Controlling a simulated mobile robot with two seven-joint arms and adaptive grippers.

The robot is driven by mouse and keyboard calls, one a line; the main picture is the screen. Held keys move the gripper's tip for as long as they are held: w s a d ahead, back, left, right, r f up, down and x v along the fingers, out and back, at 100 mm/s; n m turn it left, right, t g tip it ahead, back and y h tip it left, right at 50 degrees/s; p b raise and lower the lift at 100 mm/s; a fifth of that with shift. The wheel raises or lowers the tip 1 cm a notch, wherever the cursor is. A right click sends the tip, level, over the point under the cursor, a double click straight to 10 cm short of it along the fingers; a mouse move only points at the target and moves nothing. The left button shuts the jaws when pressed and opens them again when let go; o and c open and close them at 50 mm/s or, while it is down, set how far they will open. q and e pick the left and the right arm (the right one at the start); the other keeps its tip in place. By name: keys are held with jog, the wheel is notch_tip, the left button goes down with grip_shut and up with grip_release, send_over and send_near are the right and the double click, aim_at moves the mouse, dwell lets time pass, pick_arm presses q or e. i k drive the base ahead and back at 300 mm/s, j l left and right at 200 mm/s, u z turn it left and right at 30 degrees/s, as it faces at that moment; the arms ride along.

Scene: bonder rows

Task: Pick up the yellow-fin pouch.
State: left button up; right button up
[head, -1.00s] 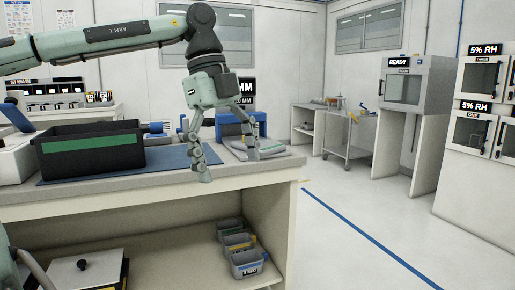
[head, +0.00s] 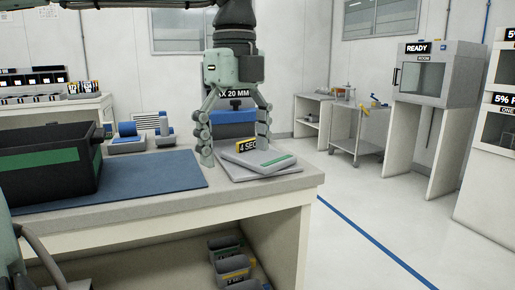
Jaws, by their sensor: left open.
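My left gripper (head: 236,152) points down over the front right part of the workbench, fingers spread wide and empty. Its fingers stand around the left part of a flat grey block (head: 268,162) with a green strip and a yellow "4 SEC" tag. I cannot make out a pouch with a yellow fin in this view. A dark bin (head: 48,185) with a green band stands at the left; its inside is mostly hidden. My right gripper is not in view.
A blue mat (head: 165,172) lies between bin and block on the workbench (head: 150,207). Blue-and-grey devices (head: 127,143) stand behind it. Small grey bins (head: 232,268) sit on the shelf below. A cart (head: 357,142) and "READY" cabinet (head: 420,75) stand beyond clear floor.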

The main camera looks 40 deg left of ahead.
aim_at(246, 153)
jog(key=i+j, duration=0.8)
jog(key=j, duration=0.2)
